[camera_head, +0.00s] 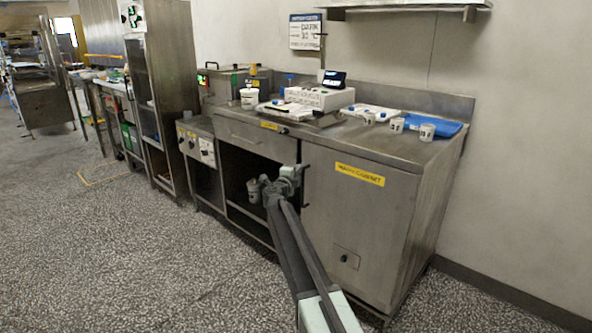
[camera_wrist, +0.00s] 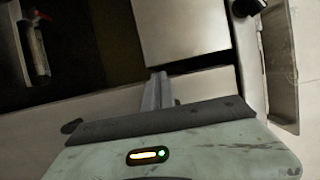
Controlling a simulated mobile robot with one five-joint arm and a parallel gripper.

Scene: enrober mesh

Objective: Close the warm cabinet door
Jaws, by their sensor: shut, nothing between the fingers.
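The warm cabinet door (camera_head: 335,215) is a plain steel panel with a yellow label (camera_head: 360,174) at the right end of the steel counter. A dark upright handle (camera_head: 305,187) is at its left edge. I cannot tell from here whether the door stands slightly ajar. My gripper (camera_head: 262,187) is left of that edge, in front of the dark open bay under the counter. In the wrist view my gripper (camera_wrist: 159,92) is shut and empty, apart from the steel panels ahead. My forearm hides part of the bay and the door's lower left.
The counter (camera_head: 385,145) carries a scale (camera_head: 320,97), several cups and a blue tray (camera_head: 440,131). A control box (camera_head: 196,142) and a tall steel rack (camera_head: 172,70) stand to the left. The speckled floor (camera_head: 150,265) is clear in front.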

